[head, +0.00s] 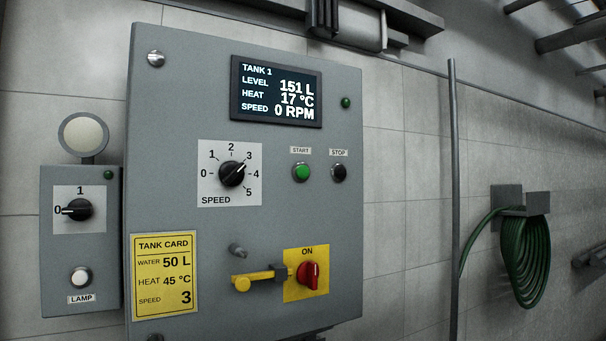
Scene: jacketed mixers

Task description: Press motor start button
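The green start button (301,172) sits on the grey control panel (220,100), under a START label. The black stop button (339,172) is just to its right under a STOP label. The display (277,91) above reads Tank 1, level 151 L, heat 17 °C, speed 0 RPM. The black speed knob (232,173) to the left has its white mark toward 3. The red switch (309,275) below stands on a yellow plate marked ON. Neither of my grippers is in the head view.
A yellow tank card (164,275) reads water 50 L, heat 45 °C, speed 3. A smaller lamp box (80,250) is at the left. A vertical pipe (454,200) and coiled green hose (527,260) are at the right. Nothing stands before the buttons.

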